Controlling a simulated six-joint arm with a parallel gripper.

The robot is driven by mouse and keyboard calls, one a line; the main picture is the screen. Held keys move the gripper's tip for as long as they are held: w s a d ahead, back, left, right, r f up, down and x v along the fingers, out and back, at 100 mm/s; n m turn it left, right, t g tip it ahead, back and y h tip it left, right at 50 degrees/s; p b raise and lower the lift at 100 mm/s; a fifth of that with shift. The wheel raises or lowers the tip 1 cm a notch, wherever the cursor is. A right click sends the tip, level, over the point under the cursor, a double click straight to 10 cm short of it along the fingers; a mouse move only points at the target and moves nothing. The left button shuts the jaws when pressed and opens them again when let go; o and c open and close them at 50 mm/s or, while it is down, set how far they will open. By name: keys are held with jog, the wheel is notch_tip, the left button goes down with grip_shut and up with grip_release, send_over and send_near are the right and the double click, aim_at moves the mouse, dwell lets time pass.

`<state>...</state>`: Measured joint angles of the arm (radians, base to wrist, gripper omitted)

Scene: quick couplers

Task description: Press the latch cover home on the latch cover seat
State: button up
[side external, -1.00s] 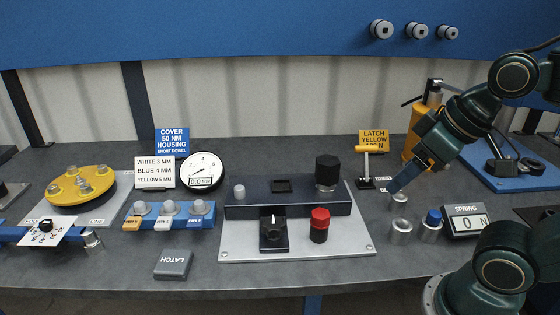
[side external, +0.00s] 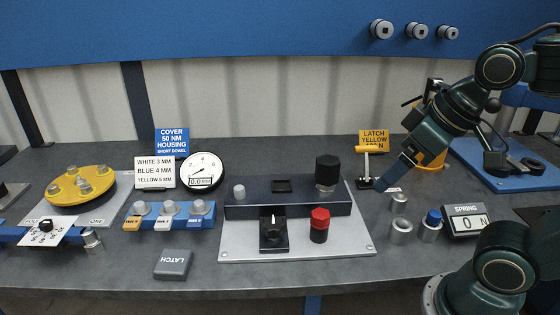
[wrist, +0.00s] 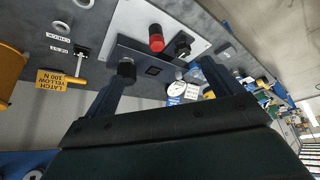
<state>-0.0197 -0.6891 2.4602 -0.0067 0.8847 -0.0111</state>
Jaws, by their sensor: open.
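The latch cover (side external: 173,263), a small grey block marked LATCH, lies flat on the table at the front left, apart from the fixture. The seat appears to be the black square recess (side external: 282,186) in the top of the dark housing; it also shows in the wrist view (wrist: 153,70). My gripper (side external: 380,185) is open and empty above the table, right of the housing and well away from the latch cover. In the wrist view its two fingers (wrist: 166,63) stand wide apart with nothing held between them.
On the fixture stand a black knob (side external: 327,170), a red-capped cylinder (side external: 319,225) and a black selector (side external: 273,234). A yellow-handled post (side external: 366,165) stands close to my gripper.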

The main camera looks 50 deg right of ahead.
jog(key=w+a+n+g+y, duration=0.1)
jog(key=w+a+n, duration=0.1)
jog(key=w+a, duration=0.5)
jog(key=w+a+n+y, duration=0.1)
jog(key=w+a+n, duration=0.1)
jog(key=w, duration=0.8)
jog(key=w+a+f+n+g, duration=0.1)
jog(key=w+a+f+n, duration=0.2)
jog(key=w+a+f, duration=0.9)
jog(key=a, duration=0.2)
jog(key=shift+w+a+f+n+y, duration=0.25)
jog(key=shift+w+a+n+y, duration=0.05)
jog(key=shift+a+n, duration=0.1)
send_over(173, 260)
jog(key=s+d, duration=0.2)
jog(key=shift+a+f, duration=0.15)
jog(key=shift+f, duration=1.85)
jog(key=shift+a+f, duration=0.1)
jog(key=shift+f, duration=1.85)
jog(key=shift+x, duration=2.55)
